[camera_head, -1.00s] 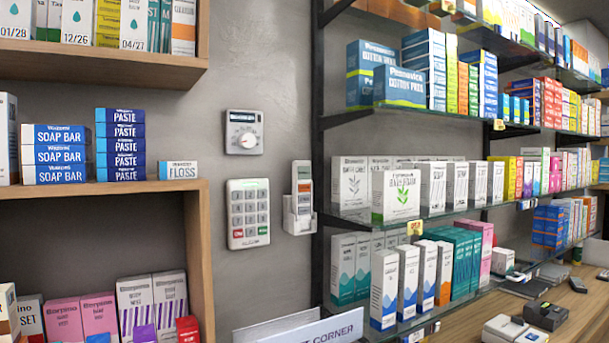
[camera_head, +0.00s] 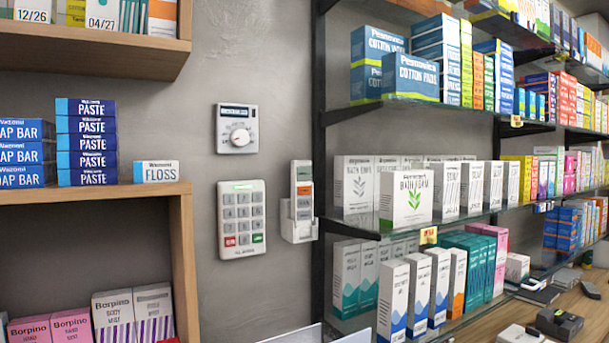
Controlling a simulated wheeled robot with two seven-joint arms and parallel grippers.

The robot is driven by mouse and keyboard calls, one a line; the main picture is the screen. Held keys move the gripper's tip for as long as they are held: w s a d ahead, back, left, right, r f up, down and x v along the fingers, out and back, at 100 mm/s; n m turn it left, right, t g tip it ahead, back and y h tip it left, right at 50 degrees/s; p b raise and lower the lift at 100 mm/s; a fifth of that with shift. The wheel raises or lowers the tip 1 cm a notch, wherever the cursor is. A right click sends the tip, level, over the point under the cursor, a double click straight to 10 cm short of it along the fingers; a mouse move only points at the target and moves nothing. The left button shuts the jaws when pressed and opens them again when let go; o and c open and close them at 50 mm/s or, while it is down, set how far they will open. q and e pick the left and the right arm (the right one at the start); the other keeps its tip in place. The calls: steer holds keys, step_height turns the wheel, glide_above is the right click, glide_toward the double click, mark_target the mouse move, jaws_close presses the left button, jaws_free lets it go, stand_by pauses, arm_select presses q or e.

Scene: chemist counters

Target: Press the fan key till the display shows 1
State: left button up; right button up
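A grey thermostat-like panel (camera_head: 237,128) with a round white dial and a small dark display hangs on the wall; the display's reading is too small to make out. Below it is a white keypad (camera_head: 242,219) with grey number keys, a red key and a green key, and a greenish display strip at its top. To its right, a white remote (camera_head: 301,190) with several coloured keys stands in a white wall holder (camera_head: 299,229). Its key labels and any display reading are too small to read. Neither gripper is in view.
A wooden shelf unit (camera_head: 184,240) with boxes stands at the left. Glass shelves (camera_head: 440,104) on black uprights, full of boxes, run along the right. A wooden counter (camera_head: 591,311) with small devices lies at lower right. The wall around the panels is bare.

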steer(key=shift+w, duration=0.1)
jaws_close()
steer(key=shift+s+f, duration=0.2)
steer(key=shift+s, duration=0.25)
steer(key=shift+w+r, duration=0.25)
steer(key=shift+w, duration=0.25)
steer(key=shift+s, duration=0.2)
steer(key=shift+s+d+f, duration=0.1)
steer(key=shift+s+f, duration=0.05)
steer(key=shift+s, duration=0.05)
